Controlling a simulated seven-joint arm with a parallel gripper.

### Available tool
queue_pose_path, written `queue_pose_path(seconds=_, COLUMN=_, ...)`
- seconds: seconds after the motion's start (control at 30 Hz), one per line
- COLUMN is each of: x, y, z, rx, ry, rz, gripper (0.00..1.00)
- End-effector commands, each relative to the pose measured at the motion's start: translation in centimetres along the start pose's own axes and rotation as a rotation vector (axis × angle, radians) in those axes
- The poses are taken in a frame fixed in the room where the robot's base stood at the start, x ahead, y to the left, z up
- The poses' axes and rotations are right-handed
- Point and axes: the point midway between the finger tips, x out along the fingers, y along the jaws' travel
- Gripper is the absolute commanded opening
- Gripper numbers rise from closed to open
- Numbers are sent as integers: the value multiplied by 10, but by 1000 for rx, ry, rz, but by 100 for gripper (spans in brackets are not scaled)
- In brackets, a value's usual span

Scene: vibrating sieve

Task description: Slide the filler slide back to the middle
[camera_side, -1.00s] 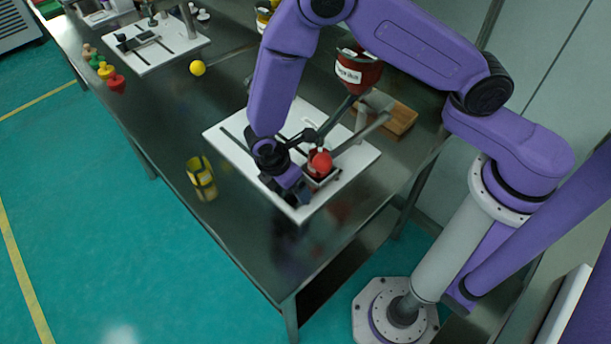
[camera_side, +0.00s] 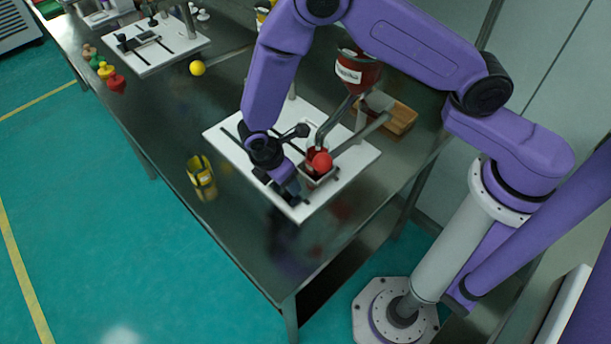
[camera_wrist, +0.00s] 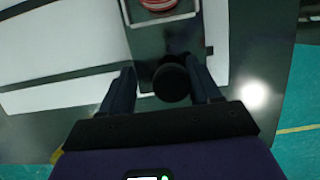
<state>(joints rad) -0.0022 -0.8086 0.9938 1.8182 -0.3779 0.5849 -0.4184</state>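The filler slide is a small square grey tray (camera_side: 313,182) on a white board (camera_side: 345,178) with dark slots. A red ball (camera_side: 322,161) shows at the tray. In the wrist view, the tray (camera_wrist: 187,17) is at the top with a round red item in it, and a black round knob (camera_wrist: 172,83) stands on the dark strip below it. My gripper (camera_wrist: 160,85) has one finger on each side of the knob. A gap shows at the left finger; contact at the right finger is unclear. In the side view, my gripper (camera_side: 286,188) is low at the tray's left, its fingertips partly hidden.
A red hopper (camera_side: 358,72) with a bent pipe stands behind the tray, and a black ball-ended lever (camera_side: 302,130) is close to my wrist. A wooden block (camera_side: 398,118) lies behind. The front right tabletop is clear.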

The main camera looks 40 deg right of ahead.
Motion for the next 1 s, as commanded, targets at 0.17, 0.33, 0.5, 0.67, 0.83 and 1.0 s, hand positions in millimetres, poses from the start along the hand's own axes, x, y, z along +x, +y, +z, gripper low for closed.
queue_pose_path(seconds=0.17, x=0, y=11, z=0, rx=3, ry=2, rz=2, gripper=60)
queue_pose_path(seconds=0.33, x=0, y=19, z=0, rx=2, ry=2, rz=2, gripper=60)
queue_pose_path(seconds=0.5, x=0, y=28, z=0, rx=2, ry=3, rz=2, gripper=60)
queue_pose_path(seconds=0.67, x=0, y=36, z=0, rx=3, ry=2, rz=1, gripper=60)
queue_pose_path(seconds=0.83, x=0, y=45, z=0, rx=3, ry=2, rz=2, gripper=60)
queue_pose_path(seconds=1.0, x=0, y=53, z=0, rx=2, ry=2, rz=2, gripper=60)
